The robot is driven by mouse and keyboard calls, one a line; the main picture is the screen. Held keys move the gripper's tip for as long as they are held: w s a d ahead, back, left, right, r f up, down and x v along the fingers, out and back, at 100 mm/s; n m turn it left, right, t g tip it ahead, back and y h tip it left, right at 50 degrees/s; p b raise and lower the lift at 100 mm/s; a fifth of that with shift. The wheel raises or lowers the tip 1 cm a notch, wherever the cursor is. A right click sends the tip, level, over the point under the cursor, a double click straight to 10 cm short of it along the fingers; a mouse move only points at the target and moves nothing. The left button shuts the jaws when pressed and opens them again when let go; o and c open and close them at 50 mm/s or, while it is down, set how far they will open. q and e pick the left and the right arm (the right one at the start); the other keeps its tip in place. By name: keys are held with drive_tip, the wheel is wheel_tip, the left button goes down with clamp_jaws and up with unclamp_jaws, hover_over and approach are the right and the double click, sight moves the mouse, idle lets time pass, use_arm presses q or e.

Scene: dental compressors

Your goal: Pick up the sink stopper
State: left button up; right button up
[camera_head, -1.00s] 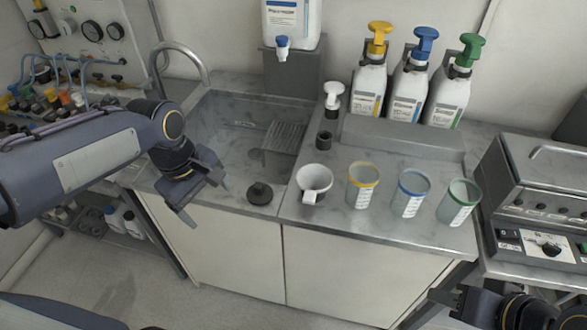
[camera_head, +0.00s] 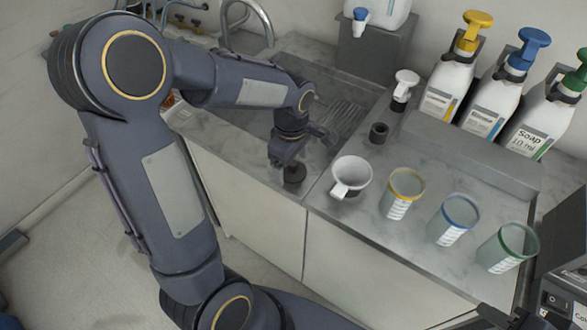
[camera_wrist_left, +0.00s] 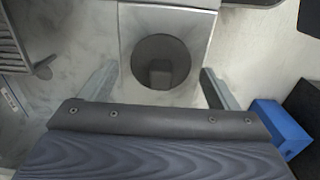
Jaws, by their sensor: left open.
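The sink stopper (camera_head: 294,174) is a dark round disc with a raised knob. It lies on the counter's front edge, in front of the sink. In the left wrist view the stopper (camera_wrist_left: 160,62) shows from above, between my two spread fingers and apart from both. My left gripper (camera_head: 284,162) is right by the stopper and partly covers it in the head view. In the wrist view the left gripper (camera_wrist_left: 158,80) is open and empty. A dark part of my right gripper (camera_head: 500,320) shows at the bottom right edge; its fingers cannot be made out.
A white cup (camera_head: 352,173) stands just right of the stopper. Yellow-rimmed (camera_head: 404,190), blue-rimmed (camera_head: 455,218) and green-rimmed (camera_head: 508,247) cups follow. Pump bottles (camera_head: 455,92) stand behind. The sink (camera_head: 325,90) with a ridged drain area is behind my gripper.

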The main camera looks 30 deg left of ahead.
use_arm(q)
drive_tip(key=shift+f, duration=0.25)
drive_tip(key=c, duration=1.1)
drive_tip(key=shift+r, duration=0.1)
